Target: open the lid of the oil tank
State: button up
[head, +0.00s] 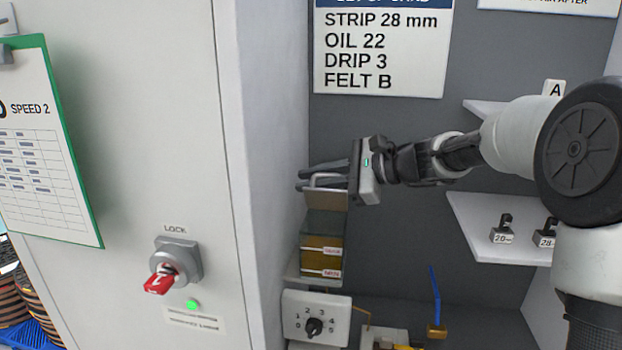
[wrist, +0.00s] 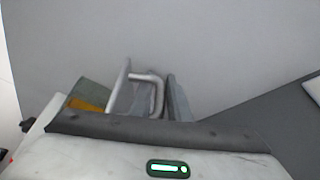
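The oil tank (head: 322,254) is a small clear box with amber oil and level labels, on a ledge beside the white cabinet wall.
A dial panel (head: 316,317) sits below the tank. The white cabinet (head: 262,130) stands close to the left, with a red lock switch (head: 163,279). A shelf (head: 480,225) with small labelled blocks is at the right. The grey back wall is behind.

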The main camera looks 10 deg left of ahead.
jog(key=s+d+b, duration=0.2)
jog(key=s+d, duration=0.1)
jog(key=d, duration=0.9)
jog(key=shift+s+d+r, duration=0.15)
jog(key=shift+d+r, duration=0.05)
jog(key=shift+d, duration=0.15)
